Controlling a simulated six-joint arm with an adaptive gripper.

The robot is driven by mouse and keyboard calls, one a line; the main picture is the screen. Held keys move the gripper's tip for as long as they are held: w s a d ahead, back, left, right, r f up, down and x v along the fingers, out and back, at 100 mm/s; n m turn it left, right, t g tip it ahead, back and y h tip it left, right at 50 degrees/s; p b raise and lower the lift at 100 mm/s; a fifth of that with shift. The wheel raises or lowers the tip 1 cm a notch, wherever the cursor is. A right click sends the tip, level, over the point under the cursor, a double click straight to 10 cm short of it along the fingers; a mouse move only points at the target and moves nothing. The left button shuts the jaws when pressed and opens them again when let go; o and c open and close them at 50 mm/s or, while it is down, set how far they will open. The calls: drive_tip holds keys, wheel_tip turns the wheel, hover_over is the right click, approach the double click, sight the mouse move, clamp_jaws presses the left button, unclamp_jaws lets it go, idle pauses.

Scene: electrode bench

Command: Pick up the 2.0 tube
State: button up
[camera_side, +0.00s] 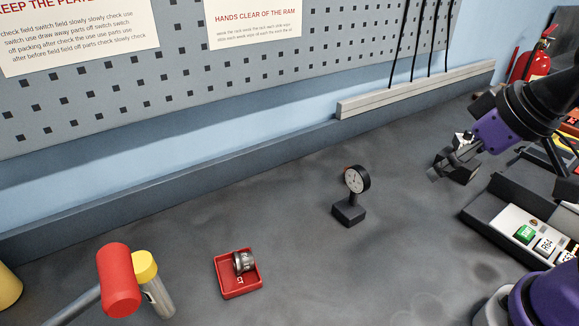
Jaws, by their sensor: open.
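I cannot make out a tube marked 2.0 in this view. My gripper (440,170) hangs at the right, pointing down and to the left, with its jaws open. I see nothing between its fingers. A small metal cylindrical piece (243,262) lies in a red tray (240,289) near the bottom middle, well to the left of the gripper.
A dial gauge (356,180) stands on the bench left of my gripper. A dark case (482,214) with labelled blocks is at the right. A red mallet head (118,279) and a yellow-capped cylinder (158,295) are at lower left. The bench between gauge and red tray is clear.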

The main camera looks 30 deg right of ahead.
idle(0.3)
drive_tip(key=o, duration=0.5)
drive_tip(key=shift+c, duration=0.2)
